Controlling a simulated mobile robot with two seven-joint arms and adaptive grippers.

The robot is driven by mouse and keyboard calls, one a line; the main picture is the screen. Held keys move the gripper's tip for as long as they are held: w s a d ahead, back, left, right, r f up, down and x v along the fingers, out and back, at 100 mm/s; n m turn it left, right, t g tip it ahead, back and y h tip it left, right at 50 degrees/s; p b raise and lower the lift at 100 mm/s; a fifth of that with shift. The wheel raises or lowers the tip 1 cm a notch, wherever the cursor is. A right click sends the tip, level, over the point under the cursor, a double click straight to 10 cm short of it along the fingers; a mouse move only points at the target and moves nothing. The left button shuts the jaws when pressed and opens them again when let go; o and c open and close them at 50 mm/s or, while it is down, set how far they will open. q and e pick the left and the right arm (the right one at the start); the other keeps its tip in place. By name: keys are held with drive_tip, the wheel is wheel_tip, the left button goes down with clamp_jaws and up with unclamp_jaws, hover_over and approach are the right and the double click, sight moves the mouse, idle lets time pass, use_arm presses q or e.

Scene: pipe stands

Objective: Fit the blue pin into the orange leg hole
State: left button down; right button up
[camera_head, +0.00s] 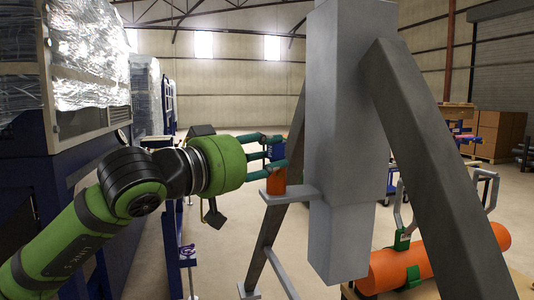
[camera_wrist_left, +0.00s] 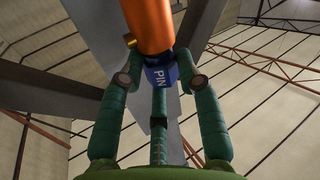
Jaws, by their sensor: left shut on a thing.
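My left gripper (camera_head: 275,152) reaches in from the left with its teal fingers closed around the blue pin (camera_head: 277,151). The orange leg (camera_head: 276,183) is a short upright cylinder just below the pin, at the grey bracket of the stand. In the left wrist view the orange cylinder (camera_wrist_left: 149,22) meets or overlaps the pin, with a small brass-coloured piece at its side. The hole itself is hidden, so I cannot tell whether the pin is inside it.
The grey stand (camera_head: 350,130), with a thick column and slanted legs, fills the centre right. An orange pipe (camera_head: 440,258) with green clamps lies at the lower right. Blue machinery (camera_head: 75,165) stands close on the left. Boxes (camera_head: 495,132) stand at the far right.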

sight(270, 150)
use_arm(q)
drive_tip(key=shift+w+r, duration=0.1)
idle(0.3)
drive_tip(key=c, duration=0.8)
unclamp_jaws()
drive_tip(key=shift+r, duration=0.15)
drive_tip(key=shift+s+a, duration=0.15)
drive_tip(key=shift+s, duration=0.05)
drive_tip(key=shift+b+v, duration=1)
drive_tip(key=shift+v, duration=1.25)
